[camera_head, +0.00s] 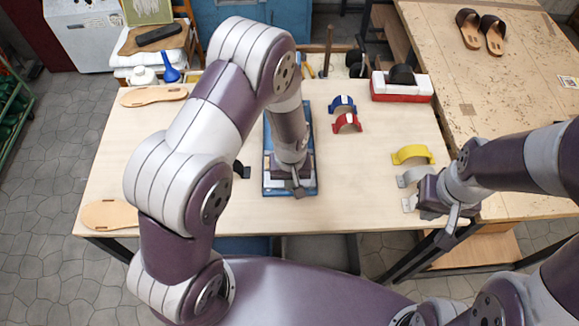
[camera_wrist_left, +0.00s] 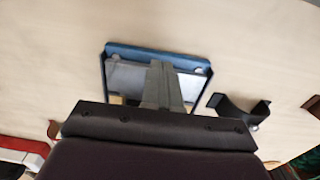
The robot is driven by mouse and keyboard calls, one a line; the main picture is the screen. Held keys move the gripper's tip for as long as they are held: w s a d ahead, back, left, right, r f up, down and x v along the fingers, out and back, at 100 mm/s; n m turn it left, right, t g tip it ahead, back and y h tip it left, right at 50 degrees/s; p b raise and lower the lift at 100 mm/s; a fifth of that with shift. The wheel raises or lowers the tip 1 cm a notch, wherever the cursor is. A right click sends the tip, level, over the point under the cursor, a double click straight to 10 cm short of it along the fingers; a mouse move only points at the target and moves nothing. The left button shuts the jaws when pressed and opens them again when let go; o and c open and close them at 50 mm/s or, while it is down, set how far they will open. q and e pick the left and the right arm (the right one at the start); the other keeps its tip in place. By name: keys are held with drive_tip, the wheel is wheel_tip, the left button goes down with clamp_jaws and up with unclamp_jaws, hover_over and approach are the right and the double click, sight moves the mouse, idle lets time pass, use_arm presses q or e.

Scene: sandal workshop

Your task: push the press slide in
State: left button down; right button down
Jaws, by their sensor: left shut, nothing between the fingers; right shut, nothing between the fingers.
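The press (camera_head: 309,140) is a blue frame in the middle of the table, largely hidden by my left arm. In the left wrist view, its blue rim (camera_wrist_left: 150,51) surrounds a grey plate (camera_wrist_left: 124,74); I cannot tell for certain which part is the slide. My left gripper (camera_head: 298,191) is shut and empty over the press's near end. Its grey fingers also show in the left wrist view (camera_wrist_left: 163,85), in front of the plate; contact cannot be told. My right gripper (camera_head: 452,222) is shut and empty by the table's front right corner.
A black strap (camera_head: 241,171) lies left of the press. Blue (camera_head: 342,104) and red (camera_head: 347,123) straps stand to its right. Yellow (camera_head: 412,155) and grey (camera_head: 414,176) straps sit near my right gripper. Two soles lie at left. The table between press and right-hand straps is clear.

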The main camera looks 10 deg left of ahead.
use_arm(q)
drive_tip(key=shift+f+b, duration=0.45)
drive_tip(key=shift+f, duration=0.3)
drive_tip(key=shift+w+a+b, duration=0.1)
drive_tip(key=shift+w+a, duration=0.1)
drive_tip(key=shift+w, duration=0.55)
drive_tip(key=shift+w+a+b, duration=0.1)
drive_tip(key=shift+w+a, duration=0.1)
drive_tip(key=shift+w, duration=0.5)
drive_tip(key=shift+w+a+b, duration=0.1)
drive_tip(key=shift+w+a, duration=0.1)
drive_tip(key=shift+w, duration=0.55)
drive_tip(key=shift+w+a+b, duration=0.3)
drive_tip(key=shift+w+a, duration=0.05)
drive_tip(key=shift+w, duration=0.9)
drive_tip(key=shift+w+a+b, duration=0.35)
drive_tip(key=shift+w, duration=0.9)
drive_tip(key=shift+w+a+b, duration=0.3)
drive_tip(key=shift+w+a, duration=0.05)
drive_tip(key=shift+w, duration=0.9)
drive_tip(key=r+p, duration=0.1)
drive_tip(key=r, duration=0.1)
drive_tip(key=r+p, duration=0.4)
drive_tip(key=r, duration=0.1)
drive_tip(key=shift+s, duration=0.35)
